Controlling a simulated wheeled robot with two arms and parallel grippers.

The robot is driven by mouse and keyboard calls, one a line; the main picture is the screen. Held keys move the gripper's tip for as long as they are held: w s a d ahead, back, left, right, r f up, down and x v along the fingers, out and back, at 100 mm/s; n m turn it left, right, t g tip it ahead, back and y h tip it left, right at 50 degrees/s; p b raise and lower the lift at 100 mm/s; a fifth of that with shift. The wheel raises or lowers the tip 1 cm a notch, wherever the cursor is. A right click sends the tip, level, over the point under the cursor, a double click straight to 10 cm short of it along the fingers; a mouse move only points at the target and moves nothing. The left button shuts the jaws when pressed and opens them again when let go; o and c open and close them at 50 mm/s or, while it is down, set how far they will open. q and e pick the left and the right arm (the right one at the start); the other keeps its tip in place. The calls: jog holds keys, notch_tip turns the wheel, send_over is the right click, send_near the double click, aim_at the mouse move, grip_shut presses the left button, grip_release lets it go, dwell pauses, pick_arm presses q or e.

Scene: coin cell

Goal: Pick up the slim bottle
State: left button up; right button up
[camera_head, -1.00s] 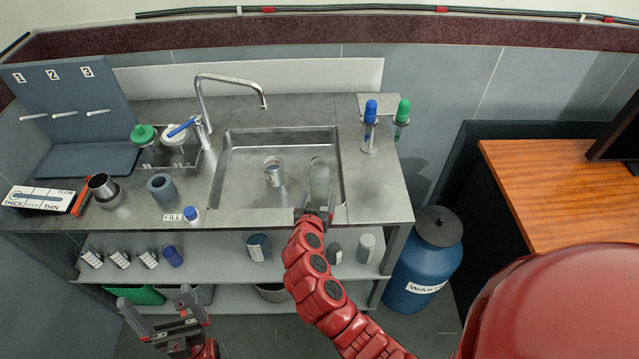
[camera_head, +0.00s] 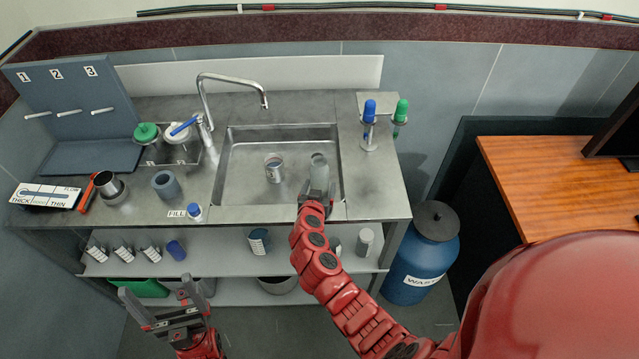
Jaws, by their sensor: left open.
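A slim grey-green bottle (camera_head: 319,170) stands upright in the right part of the sink. My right gripper (camera_head: 318,192) is at the front side of this bottle and overlaps its lower part. The bottle's base is hidden, and I cannot tell whether the fingers are closed on it. My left gripper (camera_head: 156,291) is open and empty at the lower left, in front of the lower shelf and away from the bottle.
A metal cup (camera_head: 273,169) stands in the sink (camera_head: 240,180) left of the bottle. A faucet (camera_head: 204,110) arches over the back. A blue waste drum (camera_head: 422,268) stands right of the bench. Bottles line the shelf (camera_head: 215,262) below.

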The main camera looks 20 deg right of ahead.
jog(key=c, duration=1.2)
grip_shut()
jog(key=shift+r, duration=0.15)
